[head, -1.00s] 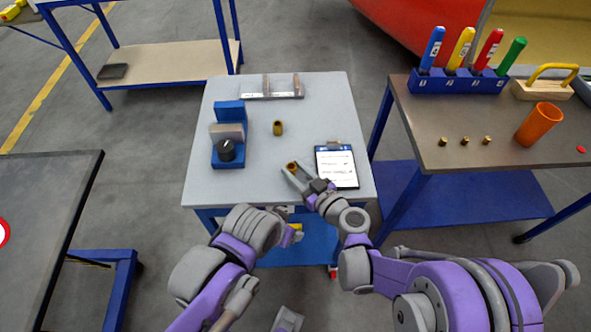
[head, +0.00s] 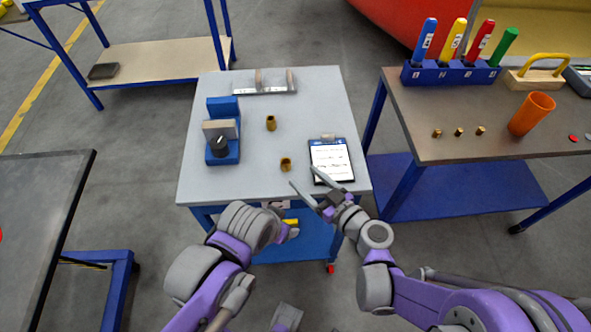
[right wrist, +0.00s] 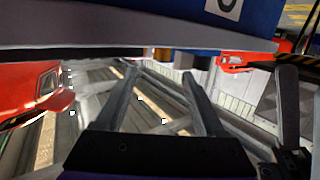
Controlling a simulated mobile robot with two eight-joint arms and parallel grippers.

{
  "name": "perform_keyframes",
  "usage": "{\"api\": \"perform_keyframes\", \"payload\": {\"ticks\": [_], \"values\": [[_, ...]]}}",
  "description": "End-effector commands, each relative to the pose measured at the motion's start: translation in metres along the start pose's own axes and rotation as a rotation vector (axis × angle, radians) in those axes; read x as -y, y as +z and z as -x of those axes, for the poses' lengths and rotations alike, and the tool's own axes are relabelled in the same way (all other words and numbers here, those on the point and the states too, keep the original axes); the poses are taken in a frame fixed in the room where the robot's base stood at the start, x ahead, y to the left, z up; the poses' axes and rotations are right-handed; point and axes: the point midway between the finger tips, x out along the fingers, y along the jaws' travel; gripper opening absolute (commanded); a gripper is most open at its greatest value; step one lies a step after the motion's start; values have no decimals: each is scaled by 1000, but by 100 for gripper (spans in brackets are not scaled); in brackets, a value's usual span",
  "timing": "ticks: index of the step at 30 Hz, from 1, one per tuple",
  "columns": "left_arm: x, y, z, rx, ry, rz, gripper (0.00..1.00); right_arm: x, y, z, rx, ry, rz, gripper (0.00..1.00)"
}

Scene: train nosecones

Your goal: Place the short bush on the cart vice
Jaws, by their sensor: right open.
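Two brass bushes stand apart on the light grey cart top. The nearer one (head: 285,164), which looks shorter, is left of the clipboard; the other (head: 271,123) is farther back. The blue cart vice (head: 223,150), with a grey jaw block and black knob, is at the cart's left and holds no bush. My right gripper (head: 304,176) is open and empty, just right of and nearer than the short bush. Its spread fingers also show in the right wrist view (right wrist: 160,85). My left arm is at the cart's near edge; its jaws cannot be made out.
A clipboard (head: 331,162) lies at the cart's right, near my right gripper. A grey rack (head: 265,88) is at the back. The right table (head: 425,115) carries a tool holder (head: 450,74), an orange cup (head: 531,113) and several small brass pieces.

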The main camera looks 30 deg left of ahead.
Motion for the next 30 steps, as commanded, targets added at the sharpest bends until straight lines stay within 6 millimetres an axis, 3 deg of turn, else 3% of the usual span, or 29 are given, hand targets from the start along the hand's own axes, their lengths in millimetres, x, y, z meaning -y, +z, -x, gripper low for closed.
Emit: {"api": "perform_keyframes", "payload": {"ticks": [6, 20, 23, 26, 30], "values": [[0, 1, -1, 1, 0, 0, 71, 0, 0, 30, 0, 2, 0, 71], [0, 1, -1, 1, 0, 0, 71, -4, 0, 44, 46, 8, -26, 71], [0, 1, -1, 1, 0, 0, 71, -9, 4, 65, 145, 32, -86, 71], [0, 1, -1, 1, 0, 0, 71, -16, 14, 99, 292, 92, -182, 71], [0, 1, -1, 1, 0, 0, 71, -25, 32, 163, 507, 247, -342, 71]]}}
